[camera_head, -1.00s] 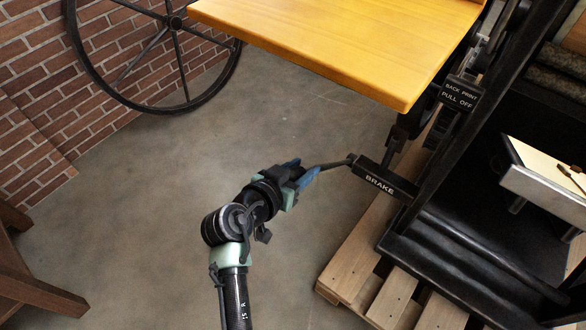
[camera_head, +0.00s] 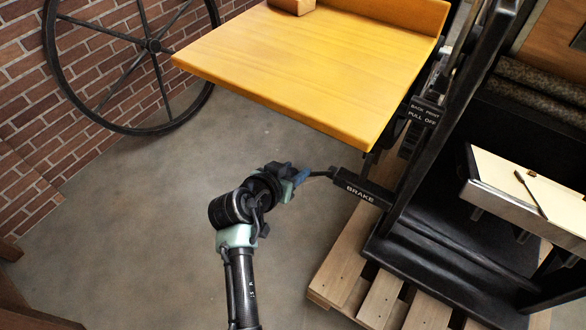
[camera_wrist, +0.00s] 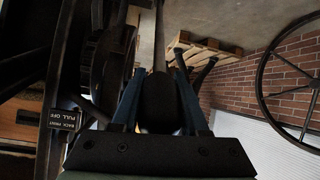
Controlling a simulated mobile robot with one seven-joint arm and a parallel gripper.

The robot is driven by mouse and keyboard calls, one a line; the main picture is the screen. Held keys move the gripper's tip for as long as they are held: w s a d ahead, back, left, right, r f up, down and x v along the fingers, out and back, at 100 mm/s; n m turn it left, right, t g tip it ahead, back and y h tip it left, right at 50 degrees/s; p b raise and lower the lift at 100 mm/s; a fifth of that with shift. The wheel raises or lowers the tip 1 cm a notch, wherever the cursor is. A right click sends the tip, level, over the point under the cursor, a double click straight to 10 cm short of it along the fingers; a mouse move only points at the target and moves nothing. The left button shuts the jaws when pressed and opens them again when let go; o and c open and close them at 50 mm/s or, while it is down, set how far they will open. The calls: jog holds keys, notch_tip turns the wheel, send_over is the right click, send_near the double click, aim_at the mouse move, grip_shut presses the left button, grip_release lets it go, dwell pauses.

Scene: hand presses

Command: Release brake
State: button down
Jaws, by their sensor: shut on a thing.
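The brake lever is a black block labelled BRAKE (camera_head: 362,190) on the side of the press, with a thin dark rod (camera_head: 322,173) reaching left from it. My gripper (camera_head: 303,177) is shut on the free end of this rod, left of the label. In the wrist view my gripper (camera_wrist: 160,105) has its two blue-grey fingers on either side of the dark rod end (camera_wrist: 160,90), which runs up and away between them. The exact contact is dark and partly hidden.
A yellow wooden board (camera_head: 310,70) juts out above my gripper. A BACK PRINT PULL OFF lever (camera_head: 424,112) is above the brake. The black press frame (camera_head: 440,130) stands on a wooden pallet (camera_head: 345,280). A spoked wheel (camera_head: 150,45) is by the brick wall. The floor left is clear.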

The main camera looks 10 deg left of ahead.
jog(key=c, duration=0.8)
grip_release()
jog(key=shift+w+d+r, duration=0.15)
jog(key=shift+w+r, duration=0.2)
jog(key=shift+r, duration=0.2)
jog(key=o, duration=0.4)
jog(key=shift+f, duration=0.2)
jog(key=shift+s, duration=0.1)
jog(key=shift+s, duration=0.25)
jog(key=p+v, duration=0.3)
jog(key=v, duration=0.9)
jog(key=shift+s+r, duration=0.15)
jog(key=shift+r, duration=0.05)
